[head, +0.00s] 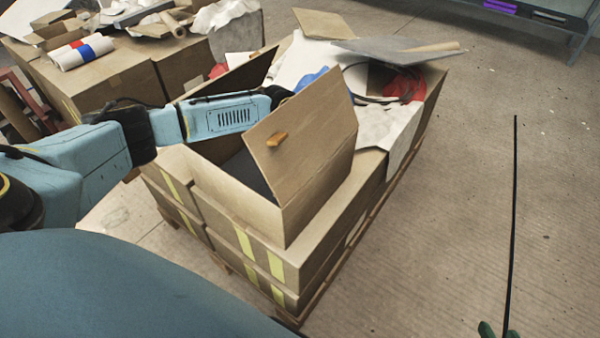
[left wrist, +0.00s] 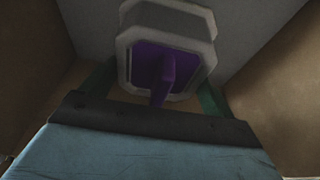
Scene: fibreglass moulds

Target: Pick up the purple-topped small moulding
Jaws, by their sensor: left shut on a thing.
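The purple-topped small moulding (left wrist: 165,60) shows in the left wrist view as a pale grey block with a purple face and a purple ridge. My left gripper (left wrist: 153,90) has its green fingers on either side of it and is shut on it. In the head view my left arm reaches into an open cardboard box (head: 305,197), where the raised flap hides the gripper and the moulding. Only the green tips of my right gripper (head: 498,329) show at the bottom right edge, too little to tell their opening.
The box stands on stacked cartons (head: 240,245) on a pallet, with its flaps raised around my left arm. Sheets, a red cloth (head: 405,84) and a grey panel (head: 400,50) lie behind it. A thin dark rod (head: 513,220) rises by my right gripper.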

